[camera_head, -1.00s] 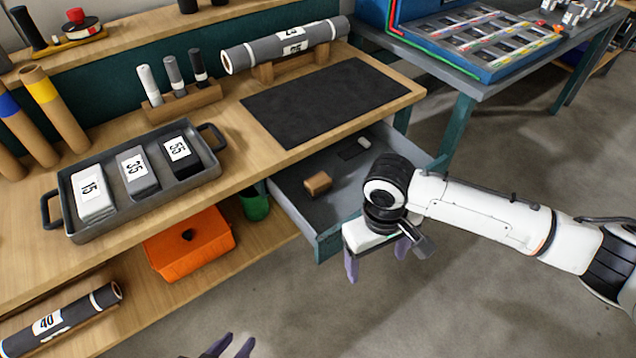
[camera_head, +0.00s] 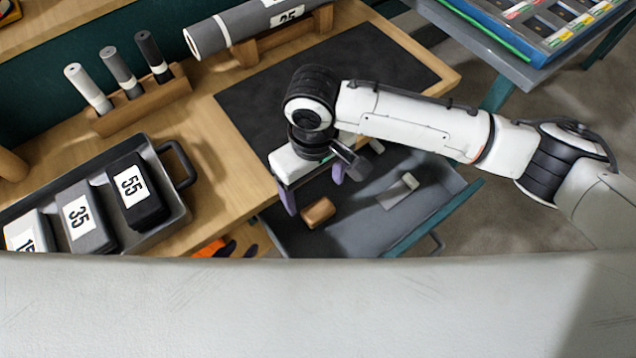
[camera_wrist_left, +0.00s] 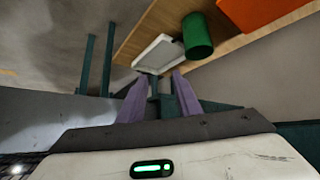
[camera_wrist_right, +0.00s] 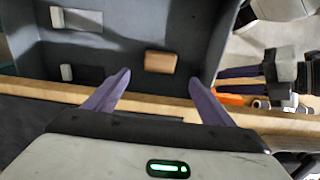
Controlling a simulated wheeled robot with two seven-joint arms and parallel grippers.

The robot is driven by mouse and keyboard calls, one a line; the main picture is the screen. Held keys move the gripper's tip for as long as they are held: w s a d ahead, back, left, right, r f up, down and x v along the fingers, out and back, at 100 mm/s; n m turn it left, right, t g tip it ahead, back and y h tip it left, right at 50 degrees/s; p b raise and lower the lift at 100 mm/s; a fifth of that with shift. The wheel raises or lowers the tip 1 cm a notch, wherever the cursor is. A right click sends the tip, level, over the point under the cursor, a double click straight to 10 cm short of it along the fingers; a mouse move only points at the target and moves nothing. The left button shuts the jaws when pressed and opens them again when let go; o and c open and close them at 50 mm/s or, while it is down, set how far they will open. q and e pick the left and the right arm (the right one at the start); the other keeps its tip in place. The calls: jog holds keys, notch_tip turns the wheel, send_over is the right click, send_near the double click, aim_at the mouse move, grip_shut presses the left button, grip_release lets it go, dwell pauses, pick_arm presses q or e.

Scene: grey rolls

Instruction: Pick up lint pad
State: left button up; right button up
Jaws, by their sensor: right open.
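I cannot tell for sure which is the lint pad. My right gripper (camera_head: 313,190) is open and empty, pointing down above the drawer's near-left part, close to the tan block. In the right wrist view the tan block (camera_wrist_right: 160,61) lies beyond and between the fingertips, apart from them. The grey pad (camera_wrist_right: 76,18) lies further left. My left gripper (camera_wrist_left: 159,76) is open and empty, low beside the bench.
A black mat (camera_head: 270,105) covers the bench above the drawer. A metal tray (camera_head: 170,215) holds numbered packs. A wooden rack (camera_head: 140,100) holds several small rolls. A green cup (camera_wrist_left: 197,35) and an orange box (camera_wrist_left: 260,10) are near my left gripper.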

aim_at(318, 209)
jog(key=f, duration=0.1)
jog(key=s+f, duration=0.1)
jog(key=f, duration=0.1)
jog(key=shift+f, duration=0.55)
jog(key=f, duration=0.4)
jog(key=shift+w+d+f, duration=0.1)
jog(key=shift+d+f, duration=0.1)
jog(key=shift+d, duration=0.15)
jog(key=shift+f, duration=0.4)
jog(key=c, duration=1.1)
pick_arm(q)
jog(key=shift+s+f, duration=0.25)
jog(key=shift+s, duration=0.25)
jog(key=shift+s+f, duration=0.25)
jog(key=shift+s, duration=0.25)
pick_arm(e)
jog(key=shift+c, duration=0.4)
jog(key=shift+r, duration=0.1)
pick_arm(q)
jog(key=shift+s+r, duration=0.1)
jog(key=shift+r, duration=0.15)
pick_arm(e)
notch_tip(318, 209, up, 10)
jog(key=shift+f, duration=0.1)
